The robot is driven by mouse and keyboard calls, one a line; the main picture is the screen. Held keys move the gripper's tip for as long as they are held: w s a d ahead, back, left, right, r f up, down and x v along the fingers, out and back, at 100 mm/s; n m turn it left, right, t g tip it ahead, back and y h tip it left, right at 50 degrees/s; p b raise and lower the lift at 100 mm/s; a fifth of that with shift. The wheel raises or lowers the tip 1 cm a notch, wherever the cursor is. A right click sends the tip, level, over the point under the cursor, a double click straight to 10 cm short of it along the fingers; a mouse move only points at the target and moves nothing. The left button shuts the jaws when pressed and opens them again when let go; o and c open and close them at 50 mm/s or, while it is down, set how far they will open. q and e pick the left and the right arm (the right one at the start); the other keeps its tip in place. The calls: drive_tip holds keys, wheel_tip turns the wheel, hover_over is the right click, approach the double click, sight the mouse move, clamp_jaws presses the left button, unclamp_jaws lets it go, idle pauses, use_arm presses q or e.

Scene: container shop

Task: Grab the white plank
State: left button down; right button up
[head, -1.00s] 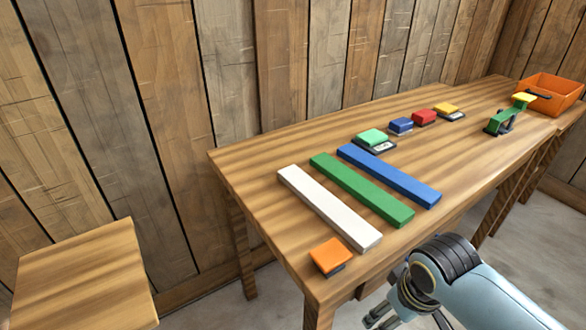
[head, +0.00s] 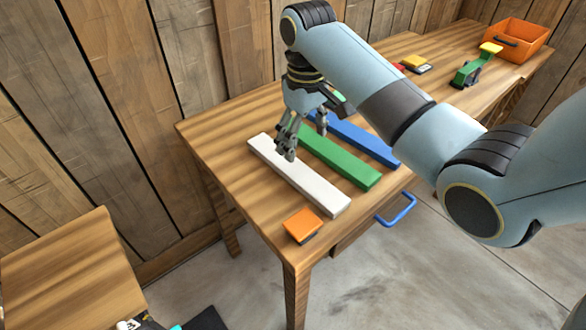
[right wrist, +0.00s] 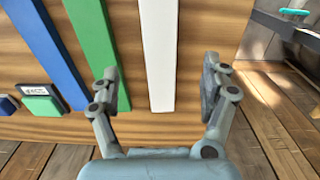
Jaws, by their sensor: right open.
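The white plank (head: 312,190) lies flat on the wooden table, nearest the table's near left side of three planks. My right gripper (head: 305,143) is open and empty above the far end of the planks. In the right wrist view, the white plank (right wrist: 159,45) runs between the two spread fingers of my right gripper (right wrist: 162,85). The left finger there overlaps the edge of the green plank (right wrist: 94,45); the right finger is over bare table. I cannot tell the exact height of the fingertips. My left gripper is not in view.
The green plank (head: 345,160) and the blue plank (head: 365,140) lie beside the white one. An orange block (head: 302,224) sits near the front corner. An orange bin (head: 517,40) and a green-yellow object (head: 474,68) stand farther right. A blue handle (head: 397,209) juts from the table's side.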

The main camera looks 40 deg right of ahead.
sight(302, 173)
drive_tip(key=f, duration=1)
drive_tip(key=shift+w+f+b, duration=0.2)
drive_tip(key=shift+f+b, duration=0.1)
drive_tip(key=shift+b, duration=0.1)
drive_tip(key=shift+r, duration=0.1)
drive_tip(key=c, duration=1.4)
